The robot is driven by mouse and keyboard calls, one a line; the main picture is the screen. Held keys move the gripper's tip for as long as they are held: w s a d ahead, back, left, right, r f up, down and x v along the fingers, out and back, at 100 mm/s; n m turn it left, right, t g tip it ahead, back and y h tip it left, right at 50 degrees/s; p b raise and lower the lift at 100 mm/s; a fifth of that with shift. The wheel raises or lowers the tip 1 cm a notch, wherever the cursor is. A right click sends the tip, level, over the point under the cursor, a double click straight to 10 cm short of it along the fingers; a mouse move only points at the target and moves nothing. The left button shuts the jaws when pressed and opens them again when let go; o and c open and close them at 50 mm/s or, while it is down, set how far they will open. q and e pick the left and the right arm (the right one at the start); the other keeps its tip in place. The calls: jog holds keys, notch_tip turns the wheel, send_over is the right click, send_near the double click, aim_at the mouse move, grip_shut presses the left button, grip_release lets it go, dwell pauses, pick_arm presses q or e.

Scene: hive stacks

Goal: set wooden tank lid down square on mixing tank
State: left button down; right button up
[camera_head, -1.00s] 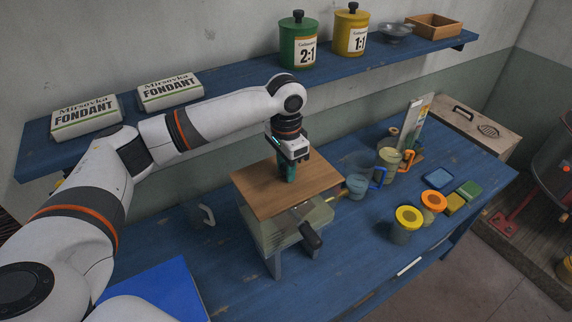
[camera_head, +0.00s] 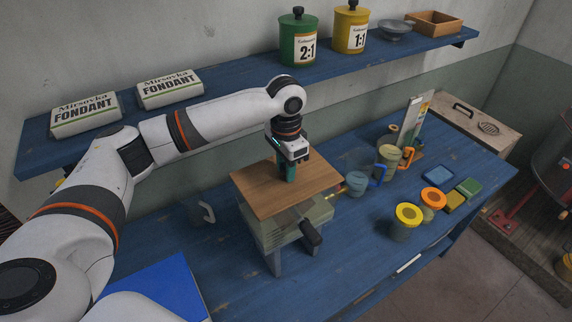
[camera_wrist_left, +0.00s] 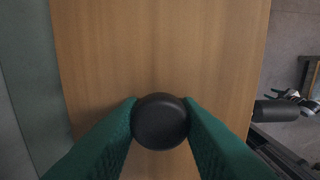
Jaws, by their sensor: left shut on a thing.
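The wooden tank lid (camera_head: 262,186) is a flat brown board over the mixing tank (camera_head: 256,231), a pale box on legs with a dark-handled valve (camera_head: 311,233) at its front. My left gripper (camera_head: 287,176) points down at the lid's middle, shut on its round black knob (camera_wrist_left: 160,121). The lid (camera_wrist_left: 160,40) fills most of the left wrist view. The lid looks roughly level and covers the tank's top; its edges look slightly turned against the tank. I cannot tell whether it touches the rim. My right gripper is not in view.
Cups and jars stand right of the tank, including a yellow-lidded jar (camera_head: 409,213) and an orange-lidded one (camera_head: 433,197). Above, the shelf holds fondant packs (camera_head: 171,88) and a green canister (camera_head: 298,40).

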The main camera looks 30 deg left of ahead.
pick_arm(q)
jog(key=shift+f, duration=0.1)
jog(key=c, duration=1)
grip_release()
jog(key=shift+r+b, duration=0.3)
notch_tip(320, 180, up, 12)
jog(key=b, duration=0.3)
jog(key=shift+f, duration=0.25)
